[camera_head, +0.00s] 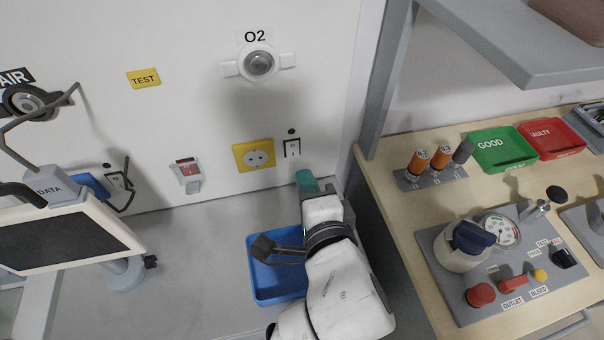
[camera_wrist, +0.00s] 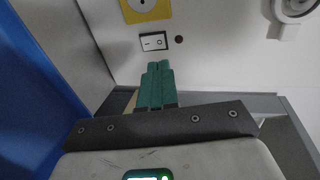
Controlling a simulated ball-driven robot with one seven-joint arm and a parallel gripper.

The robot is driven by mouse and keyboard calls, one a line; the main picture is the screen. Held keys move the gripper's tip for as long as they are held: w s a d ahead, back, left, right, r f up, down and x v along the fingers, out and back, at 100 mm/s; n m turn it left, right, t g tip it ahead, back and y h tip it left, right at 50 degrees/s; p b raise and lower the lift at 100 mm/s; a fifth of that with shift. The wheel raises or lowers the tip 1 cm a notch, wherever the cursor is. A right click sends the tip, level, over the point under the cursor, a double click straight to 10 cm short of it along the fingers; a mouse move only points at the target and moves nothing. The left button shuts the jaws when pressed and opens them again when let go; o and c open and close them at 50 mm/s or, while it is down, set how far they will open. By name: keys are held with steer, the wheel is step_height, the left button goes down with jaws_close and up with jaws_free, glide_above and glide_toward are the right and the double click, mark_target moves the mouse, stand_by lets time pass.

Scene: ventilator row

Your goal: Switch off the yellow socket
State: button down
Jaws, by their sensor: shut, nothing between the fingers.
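The yellow socket (camera_head: 253,155) is on the white wall, left of a black-framed white rocker switch (camera_head: 292,148). A small dark round spot (camera_head: 291,131) is just above the switch. In the wrist view the socket's yellow plate (camera_wrist: 146,10) is cut by the top edge. The switch (camera_wrist: 154,42) there shows a line mark and a circle mark; I cannot tell which side is pressed. My gripper (camera_head: 305,176) is just below the switch in the head view. In the wrist view its green fingers (camera_wrist: 157,67) are together and empty, their tips close to the switch; contact is not visible.
A blue tray (camera_head: 262,291) lies on the grey surface beside my arm. A grey post (camera_head: 385,85) and a wooden bench (camera_head: 400,210) are at the right. A red-fronted wall box (camera_head: 186,170) and a monitor (camera_head: 60,243) are at the left. A round O2 fitting (camera_head: 259,63) is above.

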steer(key=shift+r+v, duration=0.25)
steer(key=shift+v, duration=0.95)
steer(key=shift+r+v, duration=0.2)
steer(key=shift+v, duration=1.05)
steer(key=shift+w, duration=0.15)
